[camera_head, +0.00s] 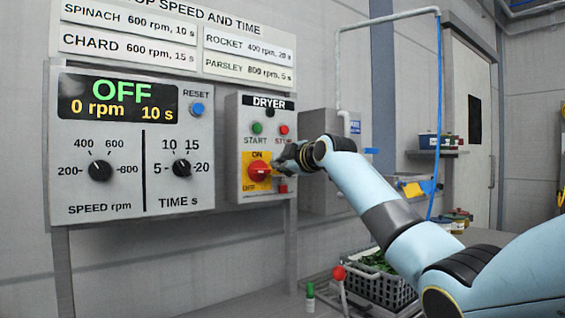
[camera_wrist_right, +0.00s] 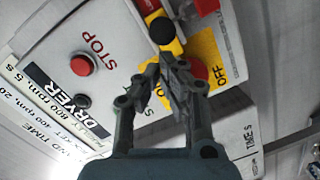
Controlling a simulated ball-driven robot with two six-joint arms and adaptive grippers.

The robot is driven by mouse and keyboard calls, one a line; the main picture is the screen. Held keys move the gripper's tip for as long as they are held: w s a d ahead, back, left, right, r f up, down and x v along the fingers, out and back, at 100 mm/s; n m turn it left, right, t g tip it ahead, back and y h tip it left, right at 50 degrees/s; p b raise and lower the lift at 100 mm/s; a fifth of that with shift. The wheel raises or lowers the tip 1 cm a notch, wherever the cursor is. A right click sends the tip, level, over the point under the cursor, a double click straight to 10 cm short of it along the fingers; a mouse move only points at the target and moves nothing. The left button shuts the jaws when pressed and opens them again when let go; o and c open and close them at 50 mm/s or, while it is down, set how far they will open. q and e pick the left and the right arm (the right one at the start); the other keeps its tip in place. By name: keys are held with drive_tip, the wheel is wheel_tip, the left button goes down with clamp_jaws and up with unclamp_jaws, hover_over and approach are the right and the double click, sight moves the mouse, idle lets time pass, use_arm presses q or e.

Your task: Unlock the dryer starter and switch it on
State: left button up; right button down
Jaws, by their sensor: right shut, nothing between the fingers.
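The dryer starter (camera_head: 238,135) is a grey wall box with a green START button (camera_head: 257,128) and a red STOP button (camera_head: 284,130). The STOP button also shows in the wrist view (camera_wrist_right: 80,64). Below is a yellow plate marked ON and OFF, with a red rotary switch (camera_head: 258,173); my fingers partly cover the switch (camera_wrist_right: 200,70) in the wrist view. My right gripper (camera_head: 279,165) is shut and empty in front of the plate's right side; contact is unclear (camera_wrist_right: 172,72). A red, yellow and black piece (camera_wrist_right: 163,32) lies beyond the fingertips. My left gripper is out of view.
The speed and time panel (camera_head: 130,140) left of the starter reads OFF, 0 rpm, 10 s. A red-knobbed lever (camera_head: 338,273), a green-capped bottle (camera_head: 310,297) and a dark crate of greens (camera_head: 392,290) are below. A small red piece (camera_head: 283,188) sits at the starter's lower right.

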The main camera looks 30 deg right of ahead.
drive_tip(key=shift+f, duration=0.1)
drive_tip(key=d, duration=0.3)
drive_tip(key=d+b, duration=0.1)
drive_tip(key=shift+w+d, duration=0.15)
drive_tip(key=shift+w, duration=0.2)
